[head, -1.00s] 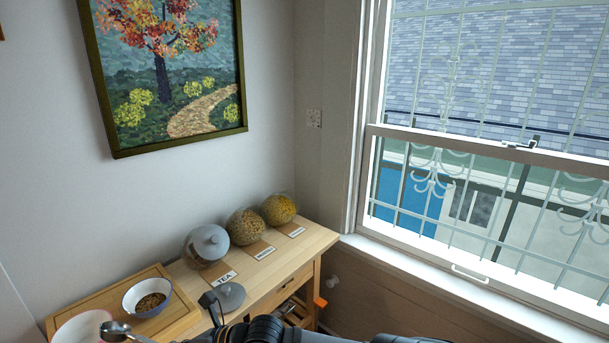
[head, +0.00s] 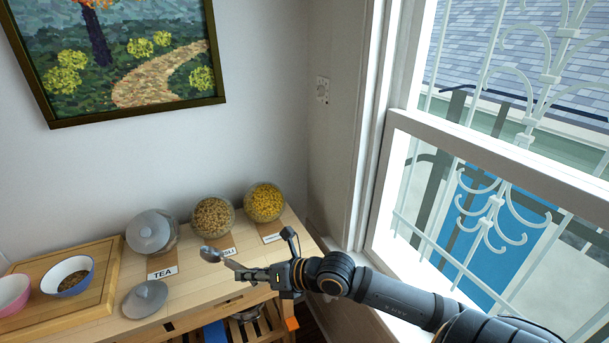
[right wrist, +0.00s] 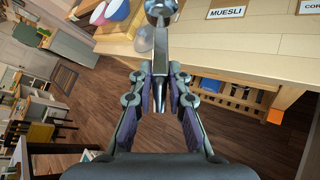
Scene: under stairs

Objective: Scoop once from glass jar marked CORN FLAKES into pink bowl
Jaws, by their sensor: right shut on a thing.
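The glass jar of yellow flakes (head: 265,203) stands at the right end of the jar row. Its label is too small to read in the head view, but a label starting COR (right wrist: 312,6) shows in the right wrist view. The pink bowl (head: 12,292) is at the left edge of the head view and also shows in the right wrist view (right wrist: 88,9). My right gripper (head: 264,275) is shut on the handle of a metal scoop (head: 212,254). The scoop's head is in front of the muesli jar, and its contents cannot be told. My left gripper is not in view.
A muesli jar (head: 212,216) and a grey-lidded TEA jar (head: 150,233) stand left of the yellow flakes. A loose grey lid (head: 145,298) lies in front. A blue-rimmed bowl (head: 68,276) with brown contents is on a wooden tray (head: 105,275). A window frame (head: 375,165) is at right.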

